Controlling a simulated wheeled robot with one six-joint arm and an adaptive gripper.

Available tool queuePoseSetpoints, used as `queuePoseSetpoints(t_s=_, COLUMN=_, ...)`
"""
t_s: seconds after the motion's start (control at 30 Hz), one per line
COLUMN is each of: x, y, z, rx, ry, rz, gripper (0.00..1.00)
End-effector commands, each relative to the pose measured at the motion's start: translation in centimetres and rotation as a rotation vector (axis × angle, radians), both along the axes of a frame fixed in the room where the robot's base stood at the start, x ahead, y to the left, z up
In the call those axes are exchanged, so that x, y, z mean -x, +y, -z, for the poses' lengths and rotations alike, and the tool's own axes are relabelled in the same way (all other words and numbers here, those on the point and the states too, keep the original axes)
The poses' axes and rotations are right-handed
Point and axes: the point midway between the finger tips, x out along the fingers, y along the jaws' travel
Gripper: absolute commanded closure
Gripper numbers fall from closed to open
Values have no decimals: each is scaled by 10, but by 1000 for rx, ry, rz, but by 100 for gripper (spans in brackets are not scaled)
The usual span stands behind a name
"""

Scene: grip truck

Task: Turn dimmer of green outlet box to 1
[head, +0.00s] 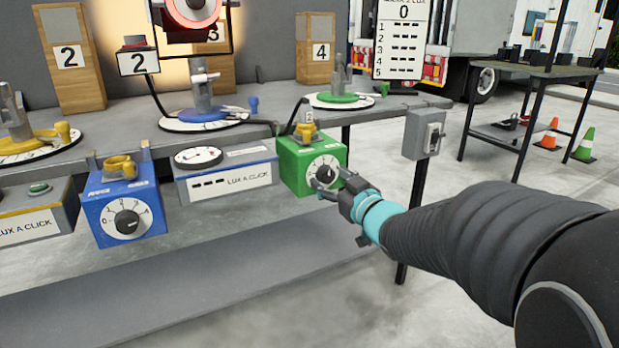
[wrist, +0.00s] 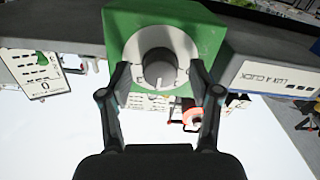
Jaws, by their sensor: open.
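The green outlet box (head: 296,167) hangs at the front edge of the workbench, right of centre in the head view. Its front has a white dial with a dark dimmer knob (head: 326,174), partly hidden by my gripper (head: 342,190). In the wrist view the green box (wrist: 122,25) appears upside down, with the grey knob (wrist: 160,70) at the middle of its white dial. My gripper (wrist: 160,77) is open, one finger on each side of the knob. I cannot tell whether the fingers touch it. The dial numbers are too small to read.
A blue outlet box (head: 118,217) with a numbered dial and a grey lux meter box (head: 225,175) hang to the left. A grey switch box (head: 424,134) is on the bench's right end. Lower shelf (head: 180,285) is bare.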

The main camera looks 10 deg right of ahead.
Motion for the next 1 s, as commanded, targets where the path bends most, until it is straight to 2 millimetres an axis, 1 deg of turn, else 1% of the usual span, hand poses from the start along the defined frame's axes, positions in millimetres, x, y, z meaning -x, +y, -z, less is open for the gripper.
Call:
queuePoseSetpoints(t_s=0.1, x=-4, y=2, z=0, rx=0, ry=0, rz=-1, gripper=37)
queuePoseSetpoints(t_s=0.33, x=-4, y=1, z=0, rx=0, ry=0, rz=0, gripper=37)
queuePoseSetpoints(t_s=0.37, x=-4, y=1, z=0, rx=0, ry=0, rz=1, gripper=39)
queuePoseSetpoints(t_s=0.4, x=-4, y=1, z=0, rx=0, ry=0, rz=1, gripper=49)
queuePoseSetpoints(t_s=0.47, x=-4, y=1, z=0, rx=0, ry=0, rz=1, gripper=64)
queuePoseSetpoints(t_s=0.5, x=-4, y=1, z=0, rx=0, ry=0, rz=1, gripper=74)
queuePoseSetpoints(t_s=0.6, x=-4, y=1, z=0, rx=0, ry=0, rz=1, gripper=97)
queuePoseSetpoints(t_s=0.83, x=-4, y=1, z=1, rx=11, ry=-4, rz=1, gripper=97)
queuePoseSetpoints(t_s=1.0, x=-5, y=1, z=2, rx=65, ry=-23, rz=2, gripper=97)
